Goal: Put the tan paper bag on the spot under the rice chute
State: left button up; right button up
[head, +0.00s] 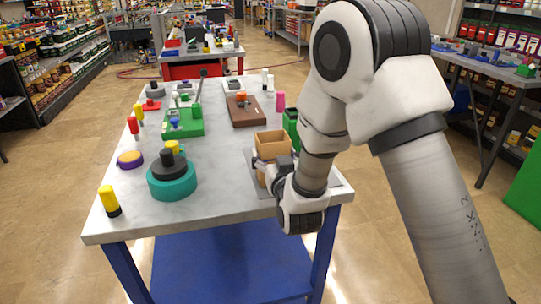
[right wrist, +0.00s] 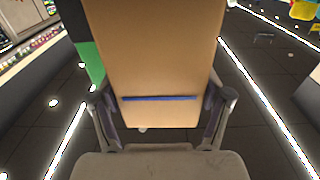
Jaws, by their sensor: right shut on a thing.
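The tan paper bag (head: 272,146) is upright and open at the top, near the right edge of the table in the head view. My right gripper (head: 268,168) is shut on it, low on its near side. In the right wrist view the bag (right wrist: 150,60) fills the middle, with a blue stripe across it and a finger on each side (right wrist: 158,115). A green upright thing (head: 291,122) stands just behind the bag, partly hidden by it and my arm. I cannot make out a rice chute for sure. My left gripper is not in view.
A grey plate (head: 264,188) lies around the bag on the table (head: 225,188). A teal round base with a dark knob (head: 172,186) and a yellow-black cylinder (head: 109,201) stand to the left. A brown block (head: 246,115) and green fixture (head: 183,127) are farther back. The front middle is clear.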

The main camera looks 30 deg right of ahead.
jog(key=shift+w+f, duration=0.25)
jog(key=shift+w, duration=0.1)
jog(key=shift+c, duration=0.5)
jog(key=shift+s+d+f, duration=0.1)
jog(key=shift+s, duration=0.2)
jog(key=o, duration=1.1)
jog(key=shift+c, duration=0.2)
jog(key=shift+o, duration=0.2)
jog(key=shift+w, duration=0.2)
jog(key=shift+s, duration=0.1)
